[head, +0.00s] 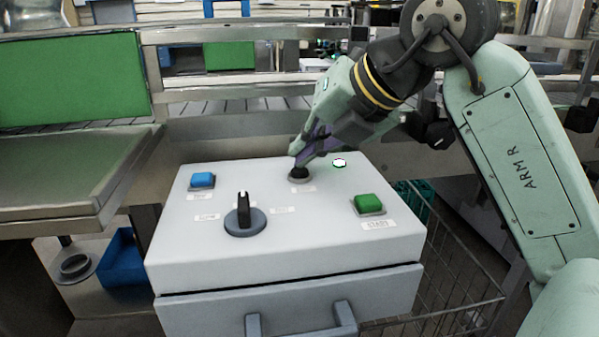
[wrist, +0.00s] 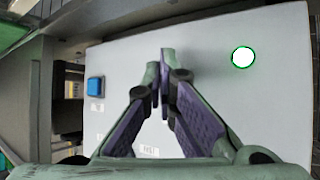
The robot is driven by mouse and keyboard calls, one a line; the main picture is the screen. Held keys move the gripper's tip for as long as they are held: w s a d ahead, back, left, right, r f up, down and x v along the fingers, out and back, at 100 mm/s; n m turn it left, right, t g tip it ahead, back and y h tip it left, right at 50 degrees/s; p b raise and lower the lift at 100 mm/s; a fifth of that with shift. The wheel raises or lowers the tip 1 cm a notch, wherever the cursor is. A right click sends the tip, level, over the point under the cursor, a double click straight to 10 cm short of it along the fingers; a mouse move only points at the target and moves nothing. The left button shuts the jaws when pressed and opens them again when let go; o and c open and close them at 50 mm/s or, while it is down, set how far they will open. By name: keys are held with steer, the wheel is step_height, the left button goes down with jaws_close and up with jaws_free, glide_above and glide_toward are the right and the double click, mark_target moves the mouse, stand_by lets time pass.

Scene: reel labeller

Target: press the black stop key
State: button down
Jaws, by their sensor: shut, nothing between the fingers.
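The black stop key (head: 299,173) stands on a grey round base at the back middle of the light grey control box (head: 300,245). A small white label sits in front of it. My gripper (head: 296,155) is shut and empty, its fingertips pointing down at the key from above. In the head view the tips overlap the key's top, so I cannot tell whether they touch it. In the wrist view the shut fingers (wrist: 165,60) cover the middle of the panel and the key is hidden behind them.
The box top also bears a blue key (head: 203,180), a black rotary knob (head: 244,215), a green start key (head: 368,203) and a lit white lamp (head: 339,162) with a green edge. A drawer (head: 290,303) is below. A metal rail and conveyor run behind.

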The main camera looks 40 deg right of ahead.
mark_target(305, 169)
steer(key=shift+f+b, duration=0.4)
steer(key=shift+f, duration=0.05)
stand_by(0.6)
steer(key=shift+r, duration=0.15)
steer(key=shift+r+p, duration=0.65)
steer(key=shift+r, duration=0.15)
steer(key=shift+r+p, duration=1.9)
steer(key=shift+r, duration=0.65)
steer(key=shift+s+f, duration=0.1)
steer(key=shift+f, duration=0.05)
